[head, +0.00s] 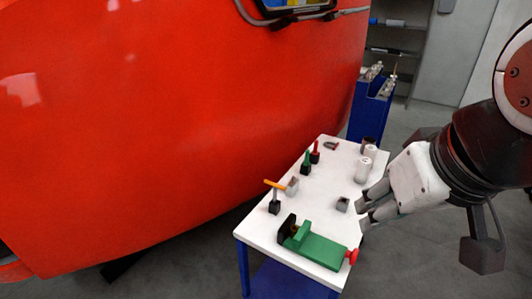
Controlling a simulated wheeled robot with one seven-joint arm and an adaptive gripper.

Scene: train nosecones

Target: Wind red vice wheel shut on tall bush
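A green vice (318,249) lies on the near end of the white table, with a black plate (287,226) at its left end. Its red wheel (352,257) is at the right end, by the table's edge. The gap between its jaws is too small here to tell what is in it. My gripper (362,209) is over the table's right edge, above and behind the red wheel and apart from it. Its two fingers are spread, with nothing seen between them. A small grey block-like piece (342,204) is just left of the fingers. I cannot tell which piece is the tall bush.
White cylinders (363,169) stand farther back. Tools with black bases (274,207), one orange-handled, others green and red, and a small grey box (292,185) line the left side. The large red nosecone (170,110) borders the table's left. A blue cart (370,108) stands behind.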

